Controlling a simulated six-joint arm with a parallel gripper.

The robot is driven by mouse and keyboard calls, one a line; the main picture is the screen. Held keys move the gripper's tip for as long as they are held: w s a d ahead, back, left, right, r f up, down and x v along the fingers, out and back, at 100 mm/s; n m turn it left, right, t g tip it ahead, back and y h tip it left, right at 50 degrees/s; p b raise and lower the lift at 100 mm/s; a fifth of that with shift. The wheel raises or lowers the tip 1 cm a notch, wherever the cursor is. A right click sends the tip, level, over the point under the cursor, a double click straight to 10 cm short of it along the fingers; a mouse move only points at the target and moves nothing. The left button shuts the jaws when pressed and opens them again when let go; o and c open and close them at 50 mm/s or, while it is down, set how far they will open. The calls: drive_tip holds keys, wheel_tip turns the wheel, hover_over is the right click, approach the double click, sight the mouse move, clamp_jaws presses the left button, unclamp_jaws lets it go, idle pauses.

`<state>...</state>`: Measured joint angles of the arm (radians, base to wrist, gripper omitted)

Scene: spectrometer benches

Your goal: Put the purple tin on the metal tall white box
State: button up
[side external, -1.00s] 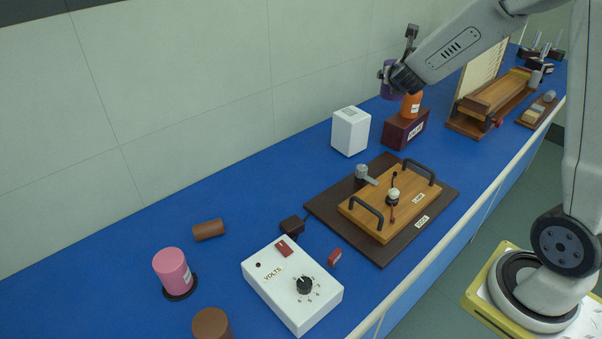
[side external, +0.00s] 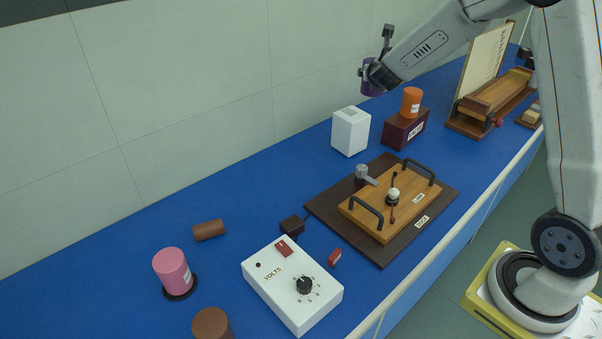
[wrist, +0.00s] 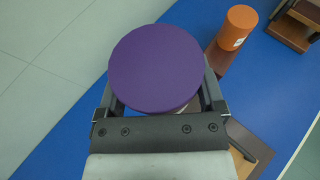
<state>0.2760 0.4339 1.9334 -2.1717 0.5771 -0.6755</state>
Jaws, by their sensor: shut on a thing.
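The purple tin (side external: 371,84) is held up in the air by my gripper (side external: 368,76). In the wrist view the tin (wrist: 155,68) shows its round purple face between the two fingers of my gripper (wrist: 158,92), which is shut on it. The tall white box (side external: 351,131) stands upright on the blue bench near the wall. The tin is above and slightly to the right of this box in the side view, clearly apart from its top. The box is not clearly seen in the wrist view.
An orange tin (side external: 411,101) stands on a dark red box (side external: 404,130) just right of the white box. A wooden board with black handles (side external: 390,205) lies in front. A white volts box (side external: 292,284), pink tin (side external: 173,269) and brown cylinders are nearer. The wall is close behind.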

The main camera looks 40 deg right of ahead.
drive_tip(key=w+d+f, duration=0.1)
drive_tip(key=w+f, duration=0.1)
drive_tip(key=w+d+f, duration=0.1)
drive_tip(key=w+f, duration=0.1)
drive_tip(key=w, duration=0.1)
drive_tip(key=w+f, duration=0.2)
drive_tip(key=shift+w+d+f, duration=0.3)
drive_tip(key=shift+d+f, duration=0.1)
drive_tip(key=shift+f, duration=0.1)
drive_tip(key=shift+w+d+f, duration=0.1)
drive_tip(key=shift+w+f, duration=0.15)
drive_tip(key=shift+f, duration=1.5)
drive_tip(key=shift+f, duration=0.15)
drive_tip(key=o, duration=1.1)
